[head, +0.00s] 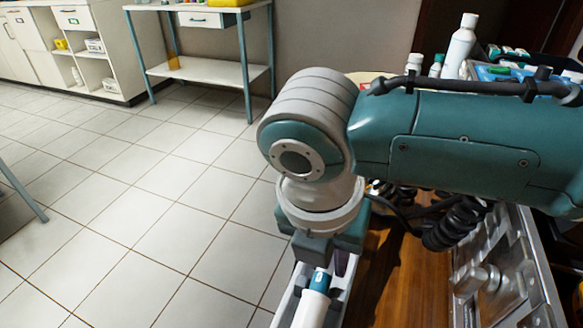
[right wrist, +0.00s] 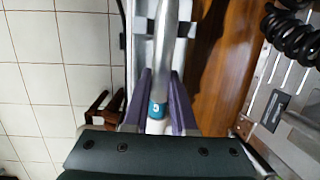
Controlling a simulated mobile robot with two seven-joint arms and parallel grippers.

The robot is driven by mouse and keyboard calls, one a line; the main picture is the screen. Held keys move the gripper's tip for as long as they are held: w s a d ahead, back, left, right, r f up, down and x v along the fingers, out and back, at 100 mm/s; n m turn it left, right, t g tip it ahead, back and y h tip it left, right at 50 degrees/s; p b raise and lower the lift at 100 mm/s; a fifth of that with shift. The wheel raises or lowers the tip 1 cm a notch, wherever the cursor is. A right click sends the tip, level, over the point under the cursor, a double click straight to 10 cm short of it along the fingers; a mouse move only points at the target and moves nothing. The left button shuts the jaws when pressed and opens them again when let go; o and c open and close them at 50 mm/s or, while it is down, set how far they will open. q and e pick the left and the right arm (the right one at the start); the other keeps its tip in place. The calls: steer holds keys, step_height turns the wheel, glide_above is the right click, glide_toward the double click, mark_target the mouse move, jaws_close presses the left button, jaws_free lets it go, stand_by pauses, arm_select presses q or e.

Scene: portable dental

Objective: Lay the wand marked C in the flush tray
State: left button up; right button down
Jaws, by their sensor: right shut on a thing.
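My right gripper (head: 328,258) is shut on a wand (head: 312,306) with a white body and a teal band. In the right wrist view, my purple fingers (right wrist: 158,95) stand on either side of the wand (right wrist: 157,110), whose teal band carries a small pale mark that I cannot read surely. Its silvery shaft runs up the picture. A long white channel (head: 287,308) lies under or beside the wand; I cannot tell whether they touch, or whether it is the flush tray. My left gripper is not in view.
A brown wooden surface (head: 385,285) lies right of the channel, with a metal unit (head: 510,265) and black coiled hoses (head: 455,225) beyond. Bottles (head: 460,45) stand at the back right. Tiled floor (head: 130,215) is open at left, before a teal-legged table (head: 205,68).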

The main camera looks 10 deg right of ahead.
steer(key=c, duration=0.6)
jaws_free()
steer(key=shift+c, duration=0.2)
steer(key=shift+f, duration=0.1)
steer(key=p+v, duration=0.8)
steer(key=p, duration=0.1)
stand_by(0.7)
